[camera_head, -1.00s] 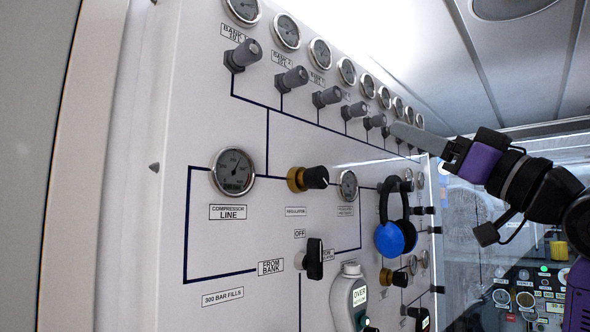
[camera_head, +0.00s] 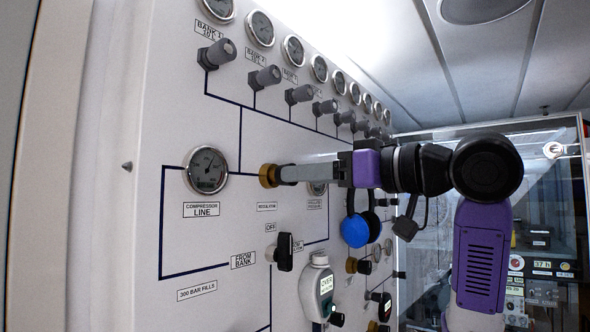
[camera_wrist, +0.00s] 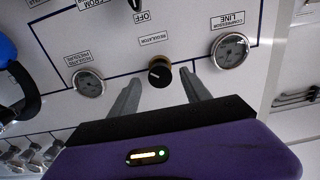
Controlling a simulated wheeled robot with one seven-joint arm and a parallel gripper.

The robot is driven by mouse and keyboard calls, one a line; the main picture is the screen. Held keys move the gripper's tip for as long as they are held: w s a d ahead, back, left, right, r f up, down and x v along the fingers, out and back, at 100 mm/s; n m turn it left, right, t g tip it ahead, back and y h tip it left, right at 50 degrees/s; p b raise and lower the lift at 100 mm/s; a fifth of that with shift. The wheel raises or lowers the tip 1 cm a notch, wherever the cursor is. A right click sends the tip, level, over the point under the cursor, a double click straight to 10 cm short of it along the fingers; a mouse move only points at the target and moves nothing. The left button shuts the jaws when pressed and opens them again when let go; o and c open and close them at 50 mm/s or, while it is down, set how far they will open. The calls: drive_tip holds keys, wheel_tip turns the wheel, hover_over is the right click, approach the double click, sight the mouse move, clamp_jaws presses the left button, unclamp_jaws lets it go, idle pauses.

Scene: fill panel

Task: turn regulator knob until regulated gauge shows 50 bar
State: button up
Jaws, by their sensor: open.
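The regulator knob (camera_wrist: 159,72) is black with a brass collar and a white mark, above its REGULATOR label in the head view. In the head view its brass collar (camera_head: 268,175) shows at the fingertips; the black part is mostly hidden. My gripper (camera_head: 290,174) is level with the knob. In the wrist view my gripper (camera_wrist: 160,82) is open, with one finger to each side of the knob and a gap to both. The regulated pressure gauge (camera_wrist: 88,83) shows in the wrist view, too small to read. In the head view it (camera_head: 317,189) is partly hidden behind the fingers.
The compressor line gauge (camera_head: 206,170) is left of the knob. A row of grey bank knobs (camera_head: 265,77) and gauges runs above. An OFF valve handle (camera_head: 283,251), a grey bottle-shaped device (camera_head: 317,285) and blue ear defenders (camera_head: 356,229) are below and to the right.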

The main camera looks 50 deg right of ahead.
drive_tip(key=w, duration=0.3)
drive_tip(key=shift+p, duration=0.35)
drive_tip(key=shift+c, duration=0.3)
clamp_jaws()
drive_tip(key=shift+n+b, duration=0.9)
drive_tip(key=shift+n, duration=1.3)
drive_tip(key=shift+o, duration=0.3)
unclamp_jaws()
drive_tip(key=shift+s, duration=0.1)
